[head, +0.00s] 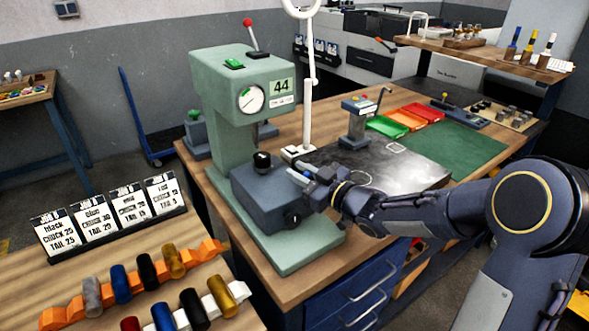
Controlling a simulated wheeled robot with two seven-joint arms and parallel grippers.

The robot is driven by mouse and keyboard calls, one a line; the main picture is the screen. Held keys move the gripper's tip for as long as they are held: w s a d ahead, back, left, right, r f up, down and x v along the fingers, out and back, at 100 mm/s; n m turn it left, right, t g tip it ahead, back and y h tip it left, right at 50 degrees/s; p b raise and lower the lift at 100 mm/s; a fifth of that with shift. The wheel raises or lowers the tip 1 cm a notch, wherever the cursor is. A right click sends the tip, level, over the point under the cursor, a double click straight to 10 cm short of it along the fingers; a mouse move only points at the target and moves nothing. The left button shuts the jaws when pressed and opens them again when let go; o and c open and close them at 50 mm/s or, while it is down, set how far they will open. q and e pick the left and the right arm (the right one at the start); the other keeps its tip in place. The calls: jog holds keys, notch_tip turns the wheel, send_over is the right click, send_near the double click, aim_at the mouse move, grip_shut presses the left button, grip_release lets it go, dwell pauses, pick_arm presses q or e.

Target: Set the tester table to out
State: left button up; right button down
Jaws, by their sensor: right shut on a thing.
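The green tester (229,110) stands on the wooden bench, with a round dial and a "44" label on its head. Its table is the blue-grey block (262,198) low on the green base, below the head. A dark round piece (262,160) stands on top of the block, and a black knob (292,219) is on its front right. My right gripper (308,177) reaches in from the right and is shut at the block's right side, on what looks like its handle. The fingers hide most of that handle. My left gripper is not in view.
A job-card stand (110,212) and racks of coloured cylinders (148,273) are on the front-left table. Behind my right arm are a dark plate (375,165), a small press (358,122), green and red trays (408,118) and a green mat (458,148). A white lamp post (308,90) rises behind the gripper.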

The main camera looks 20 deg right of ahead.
jog(key=s+a+v, duration=0.1)
jog(key=v, duration=1)
jog(key=shift+s+a, duration=0.2)
jog(key=shift+a, duration=0.1)
jog(key=c, duration=1.7)
grip_release()
jog(key=shift+f, duration=0.1)
jog(key=o, duration=0.4)
jog(key=shift+s+d, duration=0.1)
jog(key=shift+s, duration=0.15)
jog(key=shift+w, duration=0.1)
jog(key=v, duration=0.7)
jog(key=shift+s+b, duration=0.3)
jog(key=shift+b, duration=0.05)
